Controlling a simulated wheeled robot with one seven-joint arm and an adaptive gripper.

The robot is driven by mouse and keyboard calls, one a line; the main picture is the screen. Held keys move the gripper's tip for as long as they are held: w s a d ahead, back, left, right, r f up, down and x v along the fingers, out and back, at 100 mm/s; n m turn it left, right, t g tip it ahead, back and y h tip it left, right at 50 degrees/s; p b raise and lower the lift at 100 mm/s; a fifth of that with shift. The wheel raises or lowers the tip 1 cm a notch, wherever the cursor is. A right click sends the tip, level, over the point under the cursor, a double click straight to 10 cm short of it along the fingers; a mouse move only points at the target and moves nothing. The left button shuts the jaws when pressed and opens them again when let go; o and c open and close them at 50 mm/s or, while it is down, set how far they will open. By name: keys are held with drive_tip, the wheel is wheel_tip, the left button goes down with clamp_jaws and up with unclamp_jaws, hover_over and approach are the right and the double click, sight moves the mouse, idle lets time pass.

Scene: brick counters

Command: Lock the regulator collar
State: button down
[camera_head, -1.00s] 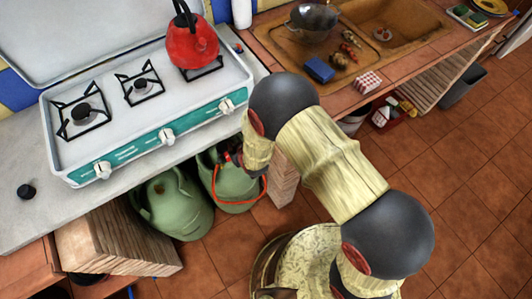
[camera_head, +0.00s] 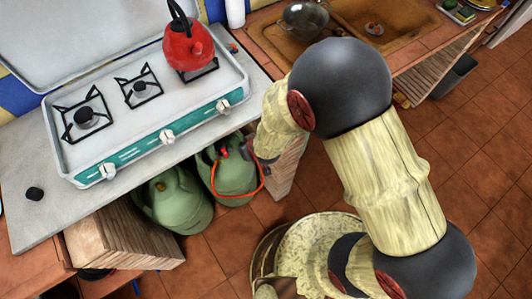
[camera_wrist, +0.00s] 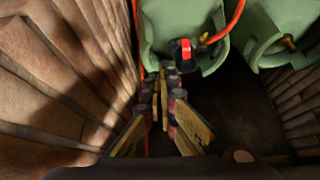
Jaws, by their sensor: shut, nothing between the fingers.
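Two green gas bottles stand under the counter, a left one (camera_head: 175,203) and a right one (camera_head: 234,174). In the wrist view, one green bottle (camera_wrist: 165,22) fills the top middle and another (camera_wrist: 265,35) is at the top right. A regulator with a red-topped dark part (camera_wrist: 186,50) sits at the collar opening of the middle bottle. An orange hose (camera_wrist: 228,27) runs from it. My gripper (camera_wrist: 168,68) is shut and empty, its fingertips just below and left of the red-topped part. I cannot tell whether they touch it. The regulator's lower part is unclear.
Brick walls (camera_wrist: 50,85) close in at the left and right of the wrist view. A white stove (camera_head: 140,110) with a red kettle (camera_head: 188,48) stands on the counter above the bottles. Tiled floor (camera_head: 480,190) is free at the right.

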drive_tip(key=s+d+r+g+h, duration=0.2)
drive_tip(key=s+d+r+g, duration=0.1)
drive_tip(key=s+d+r, duration=0.3)
drive_tip(key=shift+s+d+r+m, duration=0.35)
drive_tip(key=shift+d+r+m, duration=0.05)
drive_tip(key=shift+d+r, duration=0.2)
drive_tip(key=shift+f, duration=0.1)
drive_tip(key=s+d+r+g+h, duration=0.1)
drive_tip(key=s+d+r+g, duration=0.15)
drive_tip(key=s, duration=0.25)
drive_tip(key=s+d+r+m+t, duration=0.1)
drive_tip(key=d+r, duration=0.4)
drive_tip(key=r, duration=0.4)
drive_tip(key=s+d+r+m+t, duration=0.1)
drive_tip(key=d+r+m+t, duration=0.1)
drive_tip(key=d+r, duration=0.3)
drive_tip(key=s+d+r+m+t, duration=0.1)
drive_tip(key=d+r, duration=0.4)
drive_tip(key=r, duration=0.9)
drive_tip(key=shift+s+m+t, duration=0.2)
drive_tip(key=shift+m+t, duration=0.3)
drive_tip(key=shift+t, duration=0.25)
